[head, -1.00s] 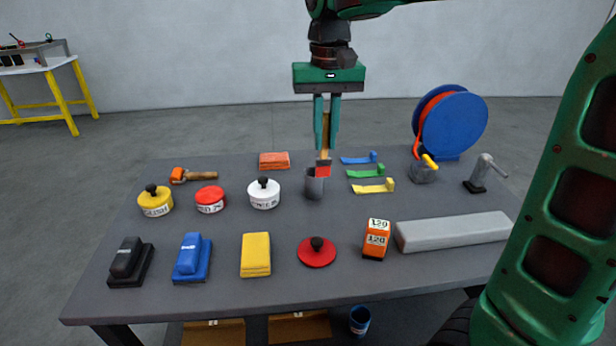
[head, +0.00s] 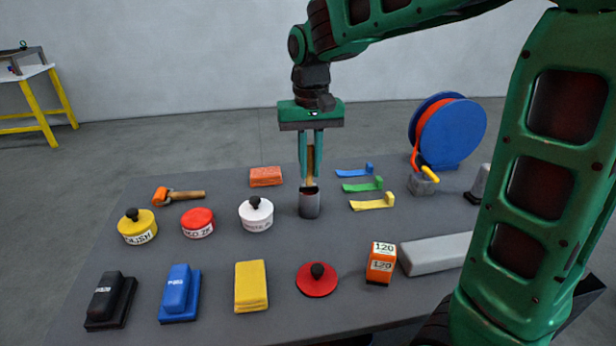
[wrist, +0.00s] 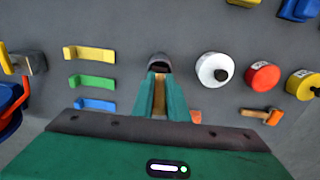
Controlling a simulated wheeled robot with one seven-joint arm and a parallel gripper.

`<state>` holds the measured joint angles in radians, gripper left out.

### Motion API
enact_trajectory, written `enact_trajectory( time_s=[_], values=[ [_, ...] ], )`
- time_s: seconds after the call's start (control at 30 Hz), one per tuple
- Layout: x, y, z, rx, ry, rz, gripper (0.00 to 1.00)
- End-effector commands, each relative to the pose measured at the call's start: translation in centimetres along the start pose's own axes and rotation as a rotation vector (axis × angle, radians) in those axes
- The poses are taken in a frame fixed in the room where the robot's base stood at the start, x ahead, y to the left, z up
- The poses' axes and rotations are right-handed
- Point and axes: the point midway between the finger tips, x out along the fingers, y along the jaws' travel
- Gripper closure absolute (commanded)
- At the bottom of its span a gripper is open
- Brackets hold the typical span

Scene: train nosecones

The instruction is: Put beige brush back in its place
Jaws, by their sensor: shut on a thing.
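The beige brush (head: 310,165) is upright between my gripper's fingers, with its handle up and its lower end down in the mouth of the grey metal cup (head: 310,204). My gripper (head: 311,172) points straight down above the cup and is shut on the brush handle. In the wrist view the brush handle (wrist: 159,98) lies between the green fingers, and the dark opening of the cup (wrist: 159,63) is just beyond the fingertips. The brush's bristle end is hidden inside the cup.
Blue, green and yellow scrapers (head: 362,186) lie right of the cup. A white lidded pot (head: 256,215) stands to its left, an orange sponge (head: 266,177) behind left. A blue hose reel (head: 447,133) stands at the back right. An orange block marked 120 (head: 381,264) is in front.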

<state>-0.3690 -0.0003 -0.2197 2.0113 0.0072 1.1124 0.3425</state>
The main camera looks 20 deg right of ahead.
Motion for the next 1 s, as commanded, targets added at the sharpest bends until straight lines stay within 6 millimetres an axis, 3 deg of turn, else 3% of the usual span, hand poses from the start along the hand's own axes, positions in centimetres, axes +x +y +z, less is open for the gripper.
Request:
enact_trajectory(
  time_s=[0.23, 0.57, 0.6, 0.67, 1.0],
  values=[
    [3.0, 0.0, 0.1, 0.0, -0.002, 0.001, 1.0],
    [3.3, 0.0, 0.1, 0.0, -0.001, 0.0, 1.0],
    [3.3, 0.0, 0.0, 0.0, 0.0, 0.0, 0.82],
    [3.3, 0.0, 0.0, 0.0, 0.0, 0.0, 0.68],
    [3.1, 0.0, 0.0, -0.001, 0.0, 0.0, 0.68]
  ],
)
